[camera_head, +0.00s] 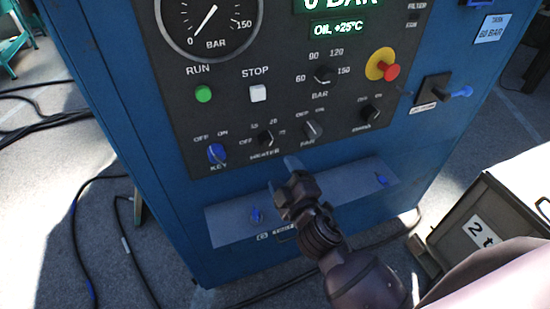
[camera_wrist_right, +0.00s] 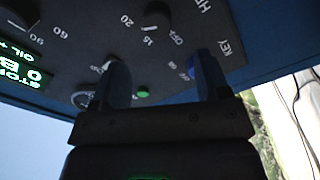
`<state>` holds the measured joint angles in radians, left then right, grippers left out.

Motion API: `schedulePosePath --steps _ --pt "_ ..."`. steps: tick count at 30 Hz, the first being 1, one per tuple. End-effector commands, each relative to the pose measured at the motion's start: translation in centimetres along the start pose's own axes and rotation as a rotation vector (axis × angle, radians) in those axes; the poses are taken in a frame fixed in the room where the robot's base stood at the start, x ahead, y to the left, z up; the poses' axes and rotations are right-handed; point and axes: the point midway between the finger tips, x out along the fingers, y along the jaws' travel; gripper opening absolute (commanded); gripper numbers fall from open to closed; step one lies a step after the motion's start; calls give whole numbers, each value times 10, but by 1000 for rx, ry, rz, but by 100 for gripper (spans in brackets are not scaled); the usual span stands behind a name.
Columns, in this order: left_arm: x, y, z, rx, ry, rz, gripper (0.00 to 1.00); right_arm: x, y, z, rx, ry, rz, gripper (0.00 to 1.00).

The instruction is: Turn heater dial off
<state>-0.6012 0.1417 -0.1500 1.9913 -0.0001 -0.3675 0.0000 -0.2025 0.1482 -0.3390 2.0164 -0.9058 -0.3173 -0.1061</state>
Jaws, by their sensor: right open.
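The heater dial (camera_head: 265,138) is a small black knob low on the control panel, between the blue key switch and the fan dial. In the right wrist view the dial (camera_wrist_right: 157,16) appears upside down, near the top, beyond the gap between my fingers. My right gripper (camera_head: 281,175) is open and empty, just below and right of the dial, apart from it. Its two fingers (camera_wrist_right: 162,82) show spread in the wrist view. My left gripper is out of view.
The blue key switch (camera_head: 217,153) is left of the dial and the fan dial (camera_head: 313,130) right. A ledge (camera_head: 325,200) with blue handles lies below. A red emergency button (camera_head: 391,72) is upper right. A grey box (camera_head: 495,205) stands at right; cables lie left.

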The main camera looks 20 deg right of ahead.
Motion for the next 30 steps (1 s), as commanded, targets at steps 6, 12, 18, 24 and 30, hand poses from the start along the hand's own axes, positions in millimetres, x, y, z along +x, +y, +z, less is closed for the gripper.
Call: schedulePosePath --steps 6,12,18,24,30 --pt "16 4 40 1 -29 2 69 2 -8 0 248 24 4 69" --pt "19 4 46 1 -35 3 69 0 0 -4 600 5 -1 69" --pt "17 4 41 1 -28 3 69 -2 3 -3 852 -29 1 69" --pt "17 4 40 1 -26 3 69 2 2 -2 912 -36 3 69" --pt "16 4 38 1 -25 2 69 24 3 -2 910 -32 4 69"
